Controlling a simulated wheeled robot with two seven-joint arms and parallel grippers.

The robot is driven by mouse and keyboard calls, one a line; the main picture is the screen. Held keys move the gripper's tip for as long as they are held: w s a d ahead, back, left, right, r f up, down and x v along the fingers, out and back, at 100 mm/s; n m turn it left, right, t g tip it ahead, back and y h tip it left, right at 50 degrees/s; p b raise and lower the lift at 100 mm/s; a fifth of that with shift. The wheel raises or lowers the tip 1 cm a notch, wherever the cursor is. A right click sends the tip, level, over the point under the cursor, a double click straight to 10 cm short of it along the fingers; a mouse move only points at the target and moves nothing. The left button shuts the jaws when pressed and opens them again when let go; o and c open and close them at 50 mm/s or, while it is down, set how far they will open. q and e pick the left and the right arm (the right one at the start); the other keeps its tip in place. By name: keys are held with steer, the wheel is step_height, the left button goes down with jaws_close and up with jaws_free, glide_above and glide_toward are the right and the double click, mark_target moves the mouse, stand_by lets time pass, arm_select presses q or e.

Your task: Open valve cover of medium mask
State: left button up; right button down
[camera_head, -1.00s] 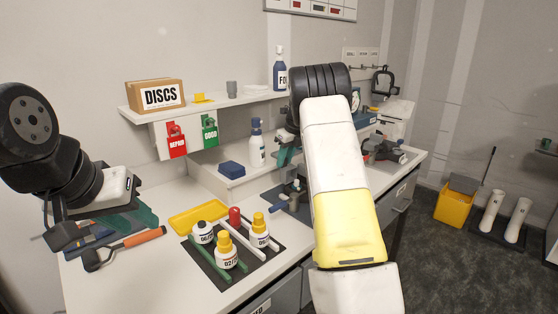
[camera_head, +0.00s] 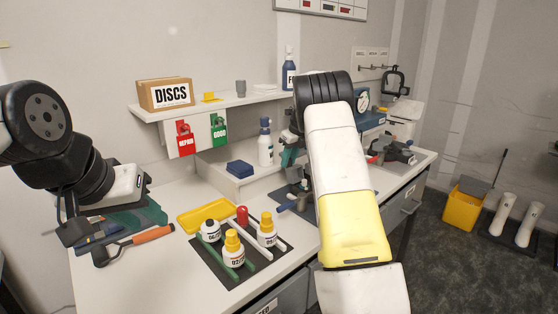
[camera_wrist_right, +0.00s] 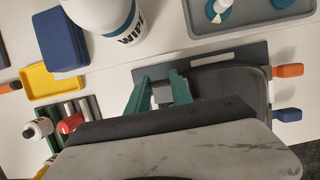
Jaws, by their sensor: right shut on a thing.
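My right gripper (camera_wrist_right: 160,90) has two green fingers, shut on a small grey piece (camera_wrist_right: 161,94), in the right wrist view. A dark rounded thing (camera_wrist_right: 232,88), possibly the mask, lies beside the fingers; I cannot tell whether the piece is its valve cover. In the head view my right arm hides most of this spot, and only a bit of the gripper (camera_head: 290,155) shows beside the arm. My left gripper (camera_head: 76,220) is dark and hangs over the left end of the bench; its opening is unclear. No mask can be identified for certain as the medium one.
Bottles (camera_head: 234,250) on a dark rack, a yellow tray (camera_head: 205,215), a blue block (camera_head: 240,169) and a wipes bottle (camera_head: 265,148) stand left of my right arm. An orange-handled tool (camera_head: 148,236) lies near my left gripper. Grey equipment (camera_head: 393,152) stands to the right.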

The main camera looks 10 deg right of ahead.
mark_target(293, 168)
steer(key=shift+a+f, duration=0.15)
steer(key=shift+a, duration=0.3)
stand_by(0.3)
steer(key=c, duration=1.4)
jaws_free()
steer(key=shift+d+r, duration=0.2)
steer(key=shift+d, duration=0.1)
steer(key=v, duration=0.7)
steer(key=shift+r, duration=0.3)
steer(key=shift+s, duration=0.15)
